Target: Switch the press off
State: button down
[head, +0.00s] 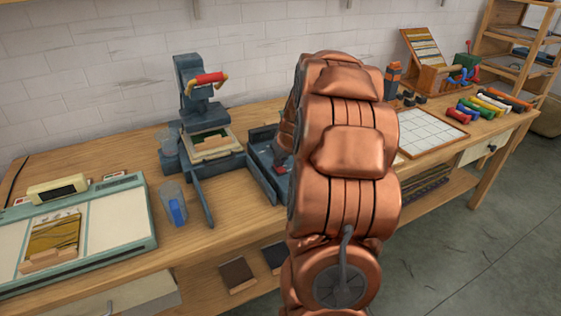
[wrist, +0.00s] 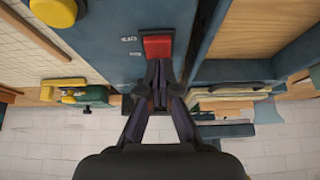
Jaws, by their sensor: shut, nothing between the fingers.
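In the wrist view, a red switch (wrist: 157,46) sits on a blue-grey panel (wrist: 110,25), with small white markings beside it, one reading like OFF. My gripper (wrist: 157,82) is shut and empty, its fingertips right at the switch's edge. I cannot tell whether they touch it, or which way the switch is set. In the head view, the press (head: 192,85) stands on the bench with a red handle. The blue-grey unit (head: 262,180) is to its right, with a bit of red (head: 280,169) showing on it. My copper arm hides the gripper there.
The wooden bench (head: 120,160) runs along a white brick wall. A glass with something blue (head: 175,205) stands in front of the press. A teal-edged board (head: 110,225) lies at left. A white gridded board (head: 430,130) and several coloured rolls (head: 490,105) are at right.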

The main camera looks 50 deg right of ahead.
aim_at(280, 168)
notch_tip(280, 168, up, 4)
jog(key=shift+r+p, duration=0.1)
jog(key=shift+p, duration=0.25)
jog(key=s+a+r+b, duration=0.2)
jog(key=s+r, duration=0.4)
jog(key=shift+s+a+r, duration=0.15)
jog(key=shift+s+r, duration=0.25)
dwell(0.4)
jog(key=s+a+n+g+y+p, duration=0.1)
jog(key=s+a+g+p, duration=0.1)
jog(key=a, duration=1)
jog(key=s+a+n+g+y+p, duration=0.1)
jog(key=s+a+y, duration=0.15)
jog(key=a, duration=0.95)
jog(key=s+a+f+n+g+p, duration=0.1)
jog(key=s+a+g, duration=0.1)
jog(key=s+a, duration=0.3)
jog(key=s+a+f+g+h+p, duration=0.1)
jog(key=s+a, duration=0.5)
jog(key=s, duration=0.7)
jog(key=shift+s+n+g+p, duration=0.4)
jog(key=shift+g+p, duration=0.15)
jog(key=shift+g, duration=0.15)
